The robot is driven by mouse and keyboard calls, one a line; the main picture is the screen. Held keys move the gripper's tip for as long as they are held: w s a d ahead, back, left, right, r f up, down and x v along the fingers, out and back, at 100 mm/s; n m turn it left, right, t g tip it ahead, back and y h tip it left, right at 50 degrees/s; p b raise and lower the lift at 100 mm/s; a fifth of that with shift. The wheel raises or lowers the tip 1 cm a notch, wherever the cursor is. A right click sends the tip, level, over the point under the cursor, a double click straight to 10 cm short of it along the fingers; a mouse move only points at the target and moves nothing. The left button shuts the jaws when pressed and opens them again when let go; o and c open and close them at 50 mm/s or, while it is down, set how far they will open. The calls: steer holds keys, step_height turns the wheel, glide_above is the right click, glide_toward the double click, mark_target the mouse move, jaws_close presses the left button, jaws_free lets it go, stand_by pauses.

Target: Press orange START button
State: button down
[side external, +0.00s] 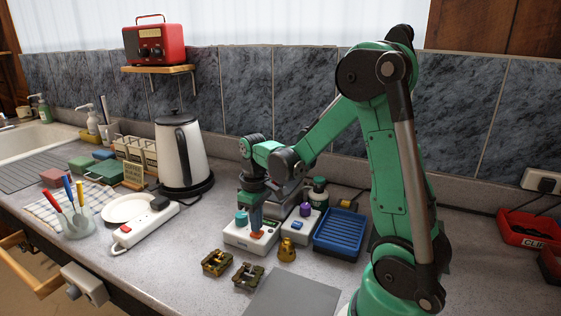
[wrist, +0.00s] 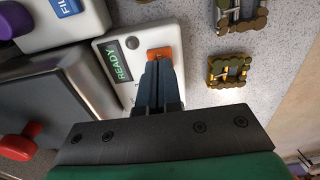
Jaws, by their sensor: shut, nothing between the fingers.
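In the wrist view the box (wrist: 110,38) carries a green display (wrist: 121,65) reading READY. The orange button (wrist: 158,51) is beside the display. My gripper (wrist: 158,64) is shut and empty. Its fingertips overlap the near edge of the button in the wrist view and hide part of it. In the side view my gripper (side external: 256,230) points down at the orange button; I cannot tell if they touch.
A second white box with a purple knob (side external: 305,209) stands close on the right, beside a blue tray (side external: 340,233). A brass bell-shaped piece (side external: 287,250) and two brass buckles (side external: 217,262) lie in front. A white power strip (side external: 145,226) and kettle (side external: 183,152) are left.

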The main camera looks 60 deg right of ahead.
steer(key=shift+f, duration=0.3)
steer(key=shift+f, duration=0.8)
steer(key=shift+r, duration=0.15)
steer(key=shift+r, duration=4.25)
